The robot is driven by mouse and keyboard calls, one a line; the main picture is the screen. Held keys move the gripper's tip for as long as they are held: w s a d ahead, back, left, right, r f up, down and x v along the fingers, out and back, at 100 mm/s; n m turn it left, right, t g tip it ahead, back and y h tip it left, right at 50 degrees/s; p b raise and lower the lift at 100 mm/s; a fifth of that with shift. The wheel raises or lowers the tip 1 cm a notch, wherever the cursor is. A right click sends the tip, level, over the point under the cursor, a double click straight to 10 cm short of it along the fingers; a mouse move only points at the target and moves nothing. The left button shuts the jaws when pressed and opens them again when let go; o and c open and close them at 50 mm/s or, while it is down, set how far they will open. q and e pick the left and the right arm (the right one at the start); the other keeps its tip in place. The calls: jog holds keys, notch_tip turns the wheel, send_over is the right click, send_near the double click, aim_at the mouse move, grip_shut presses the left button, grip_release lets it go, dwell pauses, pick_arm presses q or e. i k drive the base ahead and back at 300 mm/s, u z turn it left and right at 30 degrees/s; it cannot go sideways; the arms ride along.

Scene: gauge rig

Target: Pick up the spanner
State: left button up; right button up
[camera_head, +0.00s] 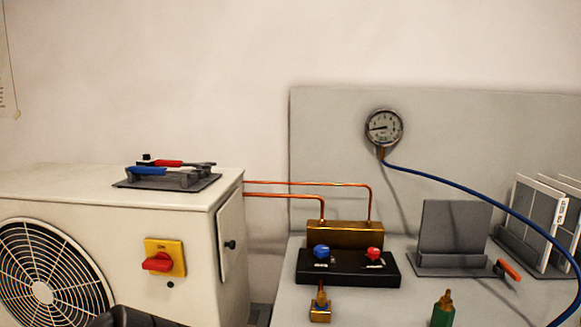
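Two long hand tools lie on a grey rack (199,183) on top of the white outdoor unit, at the left. One has a blue handle (147,171) and one behind it has a red handle (167,163); both have dark metal ends pointing right. They are small and overlap, so I cannot tell which is the spanner. A dark shape at the bottom edge, left of centre, seems to be part of my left arm or gripper, below and in front of the rack. Its fingers do not show. My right gripper is not in view.
The white unit (100,192) has a red rotary switch (158,262). Copper pipes (300,184) run to a brass block (345,234) behind a black valve base (348,270). A blue hose (450,183) arcs from the gauge (383,127). A grey stand (452,232) stands right.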

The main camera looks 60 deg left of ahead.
aim_at(143, 169)
jog(key=z, duration=0.45)
jog(key=k, duration=0.9)
jog(key=u, duration=1.8)
